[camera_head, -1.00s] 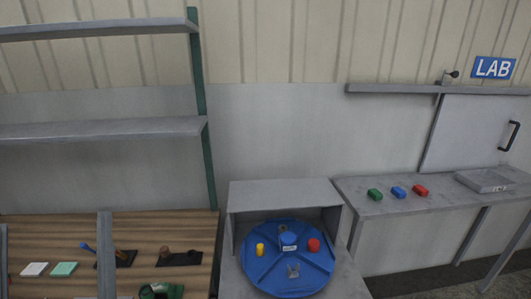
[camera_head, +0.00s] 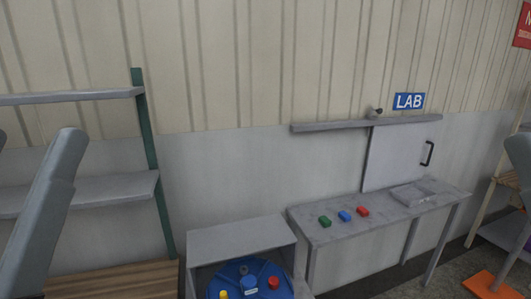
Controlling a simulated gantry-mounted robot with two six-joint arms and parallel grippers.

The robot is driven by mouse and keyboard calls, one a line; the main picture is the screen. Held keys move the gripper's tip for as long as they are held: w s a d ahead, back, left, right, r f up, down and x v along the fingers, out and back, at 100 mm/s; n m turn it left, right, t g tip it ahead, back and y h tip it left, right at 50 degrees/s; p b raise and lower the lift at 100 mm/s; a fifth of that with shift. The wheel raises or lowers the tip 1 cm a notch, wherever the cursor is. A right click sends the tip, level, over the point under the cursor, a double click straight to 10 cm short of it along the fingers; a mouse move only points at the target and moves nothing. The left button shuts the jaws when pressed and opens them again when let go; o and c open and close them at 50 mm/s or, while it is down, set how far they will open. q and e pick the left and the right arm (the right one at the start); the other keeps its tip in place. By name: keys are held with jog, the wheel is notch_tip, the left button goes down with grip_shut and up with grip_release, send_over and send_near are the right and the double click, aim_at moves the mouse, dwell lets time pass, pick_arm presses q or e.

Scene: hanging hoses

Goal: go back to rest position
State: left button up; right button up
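Part of my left arm comes in at the left edge, in front of the grey shelves. Part of my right arm shows at the right edge. Neither gripper's fingers can be seen in the head view, and no held object shows.
A blue round tray (camera_head: 228,276) with yellow, blue and red items sits in a grey open box (camera_head: 240,238) at the bottom. A grey table (camera_head: 400,211) holds green (camera_head: 325,221), blue (camera_head: 345,215) and red (camera_head: 363,211) blocks. Grey shelves (camera_head: 85,190) stand left. An orange base (camera_head: 492,285) is lower right.

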notch_tip(320, 180, up, 27)
jog(key=p, duration=2.3)
